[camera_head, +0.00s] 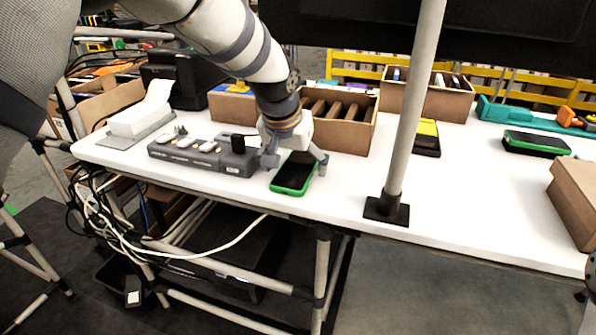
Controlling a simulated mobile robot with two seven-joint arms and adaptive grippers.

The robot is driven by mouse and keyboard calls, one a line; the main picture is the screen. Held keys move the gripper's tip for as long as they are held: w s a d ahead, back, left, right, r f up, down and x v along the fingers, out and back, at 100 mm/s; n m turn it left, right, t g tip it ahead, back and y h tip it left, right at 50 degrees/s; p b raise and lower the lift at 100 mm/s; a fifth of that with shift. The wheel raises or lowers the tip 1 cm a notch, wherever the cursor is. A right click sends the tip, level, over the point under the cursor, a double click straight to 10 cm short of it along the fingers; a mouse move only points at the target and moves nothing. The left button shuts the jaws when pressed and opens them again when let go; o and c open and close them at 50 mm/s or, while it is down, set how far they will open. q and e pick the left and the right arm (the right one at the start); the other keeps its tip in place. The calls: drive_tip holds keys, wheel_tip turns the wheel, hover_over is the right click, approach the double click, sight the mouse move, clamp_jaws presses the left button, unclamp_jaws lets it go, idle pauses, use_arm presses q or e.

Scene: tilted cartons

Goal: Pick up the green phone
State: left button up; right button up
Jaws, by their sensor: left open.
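A green-edged phone with a dark face (292,180) lies on the white table near its front edge, left of the pole. My left gripper (295,163) reaches down over it from behind, open, with one finger on each side of the phone's far part. I cannot tell whether the fingers touch it. The phone's far end is partly hidden by the gripper. A second green-edged dark phone or similar device (536,144) lies at the right of the table.
A grey charging block (205,156) sits just left of the gripper. A divided carton (347,135) stands close behind it. A grey pole (405,140) rises from the front edge to the right. A yellow-and-black item (427,137) lies behind the pole. The table right of the pole has free room.

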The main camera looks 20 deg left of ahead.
use_arm(q)
drive_tip(key=shift+w, duration=0.15)
drive_tip(key=c, duration=1.4)
